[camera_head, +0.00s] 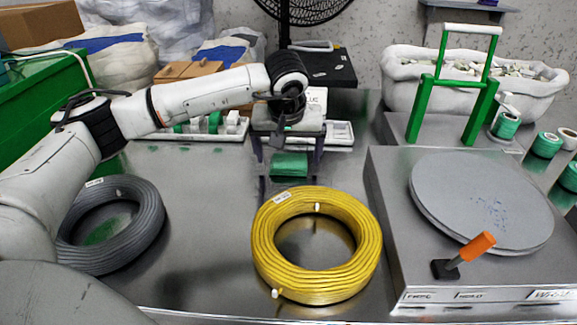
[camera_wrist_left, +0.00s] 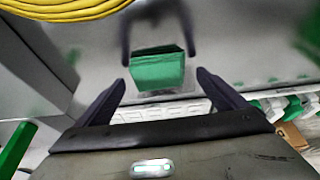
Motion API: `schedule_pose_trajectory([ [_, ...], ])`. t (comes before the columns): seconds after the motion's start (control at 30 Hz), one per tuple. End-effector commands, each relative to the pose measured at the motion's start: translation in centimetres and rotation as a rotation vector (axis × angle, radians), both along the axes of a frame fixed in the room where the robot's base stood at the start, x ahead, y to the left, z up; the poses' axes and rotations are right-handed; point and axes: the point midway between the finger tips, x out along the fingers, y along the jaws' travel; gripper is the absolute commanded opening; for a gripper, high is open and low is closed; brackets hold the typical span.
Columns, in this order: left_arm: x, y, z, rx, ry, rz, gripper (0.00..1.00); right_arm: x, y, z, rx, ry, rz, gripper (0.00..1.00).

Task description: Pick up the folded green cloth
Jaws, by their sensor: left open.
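The folded green cloth (camera_head: 289,166) lies on the metal table behind the yellow coil, as a small dark green rectangle. In the left wrist view the cloth (camera_wrist_left: 158,72) sits between and just beyond the fingertips. My left gripper (camera_head: 288,158) is open and points down over the cloth, with one finger on each side of it. The open fingers also show in the left wrist view (camera_wrist_left: 160,82). The fingers appear apart from the cloth, and I cannot tell the exact height above it. My right gripper is not in view.
A yellow cable coil (camera_head: 262,250) lies in front of the cloth, and a grey coil (camera_head: 150,225) at left. A metal box with a round disc (camera_head: 480,200) and an orange-handled lever (camera_head: 475,247) stands at right. White trays (camera_head: 340,134) lie behind the gripper.

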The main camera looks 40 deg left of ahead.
Motion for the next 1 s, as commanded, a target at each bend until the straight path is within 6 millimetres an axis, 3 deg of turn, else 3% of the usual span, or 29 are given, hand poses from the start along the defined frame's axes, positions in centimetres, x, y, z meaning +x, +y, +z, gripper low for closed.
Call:
schedule_pose_trajectory([
  [0.1, 0.3, 0.3, -1.2, 0.001, 0.001, -0.001, 0.92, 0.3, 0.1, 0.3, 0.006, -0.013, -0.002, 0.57],
  [0.37, 0.4, 0.3, -1.4, 0.0, 0.0, -0.001, 0.92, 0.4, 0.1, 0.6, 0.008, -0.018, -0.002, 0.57],
  [0.63, 0.4, 0.3, -1.4, 0.0, 0.0, -0.001, 0.48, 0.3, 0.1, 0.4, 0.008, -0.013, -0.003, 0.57],
  [0.87, 0.4, 0.3, -1.3, 0.0, -0.001, 0.0, 0.48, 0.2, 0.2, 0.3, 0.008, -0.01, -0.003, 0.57],
  [1.0, 0.5, 0.3, 0.1, -0.001, -0.004, -0.001, 0.48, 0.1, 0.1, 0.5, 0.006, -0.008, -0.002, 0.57],
])
